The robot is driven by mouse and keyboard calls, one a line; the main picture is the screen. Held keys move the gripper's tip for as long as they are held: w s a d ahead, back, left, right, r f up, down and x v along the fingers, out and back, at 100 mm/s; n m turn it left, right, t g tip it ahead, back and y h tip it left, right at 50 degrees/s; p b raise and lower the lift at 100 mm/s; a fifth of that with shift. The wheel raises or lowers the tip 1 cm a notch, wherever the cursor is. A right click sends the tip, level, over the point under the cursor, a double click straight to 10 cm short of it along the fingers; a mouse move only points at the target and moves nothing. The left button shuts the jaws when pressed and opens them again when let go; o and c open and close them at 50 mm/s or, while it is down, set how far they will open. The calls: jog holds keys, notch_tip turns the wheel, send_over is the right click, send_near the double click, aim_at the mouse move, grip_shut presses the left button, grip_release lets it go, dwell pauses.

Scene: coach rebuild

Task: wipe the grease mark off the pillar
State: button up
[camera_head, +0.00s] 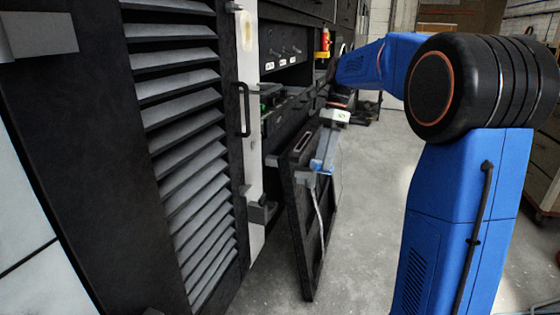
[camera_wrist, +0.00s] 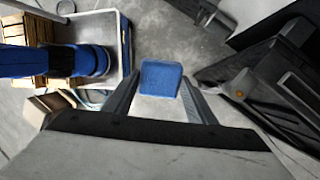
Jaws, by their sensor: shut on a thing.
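The pale pillar (camera_head: 252,160) stands right of a louvred panel in the head view. A yellowish-brown smudge (camera_head: 247,32), which looks like the grease mark, is near its top. My gripper (camera_head: 324,160) is low and to the right of the pillar, well apart from it, near the open black door. It is shut on a blue sponge-like block (camera_wrist: 160,78), seen between the two fingers in the wrist view. The block shows only small in the head view (camera_head: 321,168). The pillar cannot be made out in the wrist view.
The open black door (camera_head: 310,225) juts into the aisle below my gripper. The grey floor (camera_head: 365,220) is clear.

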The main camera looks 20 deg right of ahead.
jog(key=w+a+f+m+t+y, duration=0.2)
jog(key=w+a+m+t+y, duration=0.9)
jog(key=w+a+m+t, duration=0.1)
jog(key=shift+a+f+m+t, duration=0.4)
jog(key=shift+a+m, duration=0.45)
jog(key=shift+m, duration=0.15)
jog(key=shift+w+a+y, duration=0.3)
jog(key=shift+w+a, duration=0.2)
jog(key=shift+a, duration=0.3)
dwell(1.0)
jog(key=shift+d+r, duration=0.1)
jog(key=shift+r, duration=1.85)
